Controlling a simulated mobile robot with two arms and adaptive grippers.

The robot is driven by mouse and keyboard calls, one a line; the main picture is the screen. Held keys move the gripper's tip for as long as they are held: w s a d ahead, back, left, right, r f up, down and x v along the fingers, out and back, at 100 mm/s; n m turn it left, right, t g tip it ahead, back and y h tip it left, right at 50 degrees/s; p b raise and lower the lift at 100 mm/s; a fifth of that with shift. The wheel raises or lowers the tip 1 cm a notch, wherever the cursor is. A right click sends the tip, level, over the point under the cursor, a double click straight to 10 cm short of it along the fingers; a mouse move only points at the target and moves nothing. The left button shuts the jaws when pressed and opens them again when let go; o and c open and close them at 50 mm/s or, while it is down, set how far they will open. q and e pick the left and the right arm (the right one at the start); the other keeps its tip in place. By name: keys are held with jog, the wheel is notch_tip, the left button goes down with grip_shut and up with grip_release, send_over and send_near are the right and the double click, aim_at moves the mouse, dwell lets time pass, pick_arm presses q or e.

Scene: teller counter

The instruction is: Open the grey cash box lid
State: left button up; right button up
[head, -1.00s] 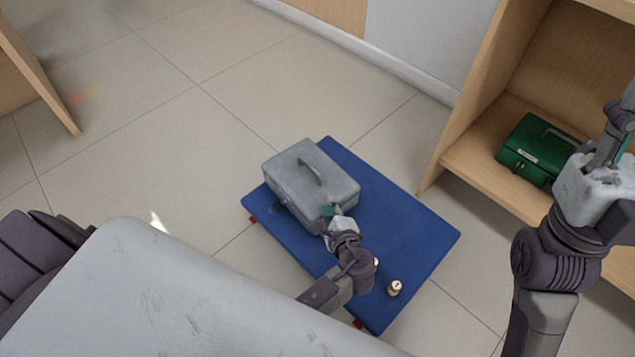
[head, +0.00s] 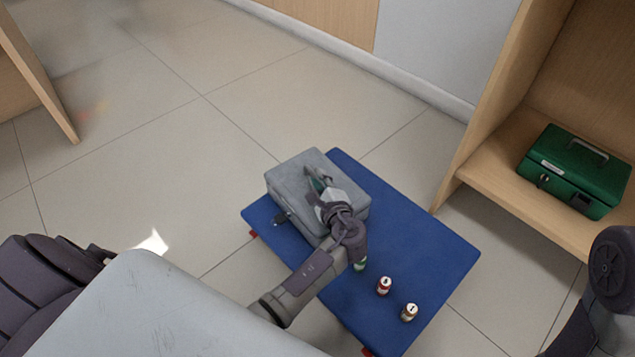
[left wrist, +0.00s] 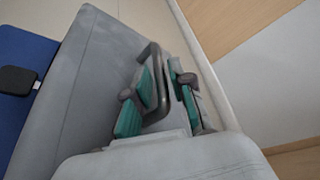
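The grey cash box (head: 290,185) stands on a blue platform (head: 420,245) with its lid shut. It also fills much of the left wrist view (left wrist: 85,85). A dark latch-like part (head: 282,217) shows on its near left side. My left gripper (head: 316,183) is over the lid at the handle. In the left wrist view its teal-padded fingers (left wrist: 162,88) stand apart, on either side of the dark lid handle (left wrist: 153,52). The handle lies between them; firm contact on both sides does not show. My right gripper is out of view; only part of that arm shows.
Two small cans, one red (head: 384,286) and one tan (head: 409,312), stand on the platform's near right part, with a green item (head: 360,265) beside my left arm. A green cash box (head: 575,170) sits on a wooden shelf at right. Floor beyond the platform is clear.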

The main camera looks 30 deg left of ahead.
pick_arm(q)
jog(key=shift+x, duration=0.8)
grip_shut()
